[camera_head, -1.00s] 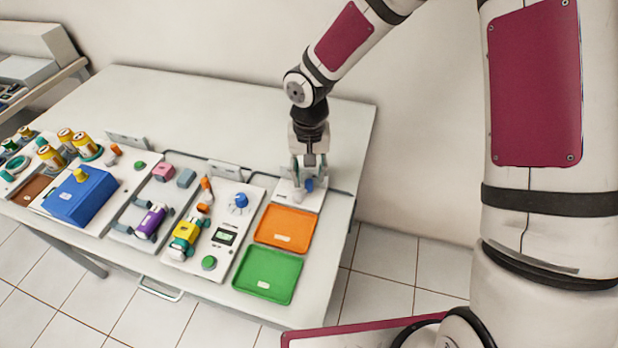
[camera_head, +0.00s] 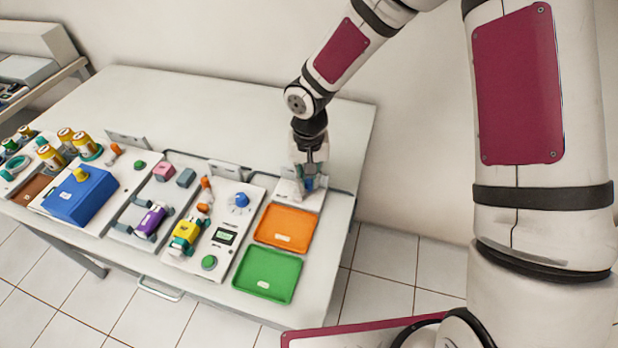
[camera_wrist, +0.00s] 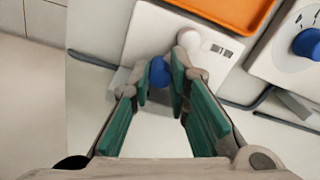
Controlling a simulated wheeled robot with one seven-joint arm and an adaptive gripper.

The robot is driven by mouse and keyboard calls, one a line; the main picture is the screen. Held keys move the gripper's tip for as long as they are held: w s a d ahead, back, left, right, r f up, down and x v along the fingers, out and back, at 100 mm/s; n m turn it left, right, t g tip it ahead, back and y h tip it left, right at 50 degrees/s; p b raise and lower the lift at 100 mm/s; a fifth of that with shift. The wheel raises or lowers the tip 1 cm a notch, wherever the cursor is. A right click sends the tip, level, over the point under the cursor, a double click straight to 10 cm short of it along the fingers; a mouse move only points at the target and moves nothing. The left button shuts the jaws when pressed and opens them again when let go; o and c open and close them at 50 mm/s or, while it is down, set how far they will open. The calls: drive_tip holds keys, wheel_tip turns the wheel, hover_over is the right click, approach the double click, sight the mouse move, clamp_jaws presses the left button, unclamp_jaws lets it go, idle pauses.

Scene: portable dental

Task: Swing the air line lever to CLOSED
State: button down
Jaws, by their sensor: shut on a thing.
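The air line lever has a blue grip (camera_wrist: 158,72) and stands on a small white panel (camera_wrist: 145,35) at the table's right end. In the wrist view a round white knob-like part (camera_wrist: 189,39) is beside the grip, with a small dark label (camera_wrist: 221,50) that I cannot read. My gripper (camera_wrist: 161,85), with teal finger pads, is shut on the blue grip. In the head view my gripper (camera_head: 309,182) is low over the same panel, and its fingers hide most of the lever.
An orange tray (camera_head: 285,226) and a green tray (camera_head: 267,274) lie in front of the panel. A panel with a blue dial (camera_head: 241,200) and a green button (camera_head: 209,262) is to the left. The table's right edge is close. The back of the table is clear.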

drive_tip(key=shift+w+a+n, duration=0.15)
drive_tip(key=shift+w+n, duration=0.05)
drive_tip(key=shift+n, duration=0.5)
drive_tip(key=c, duration=1.5)
unclamp_jaws()
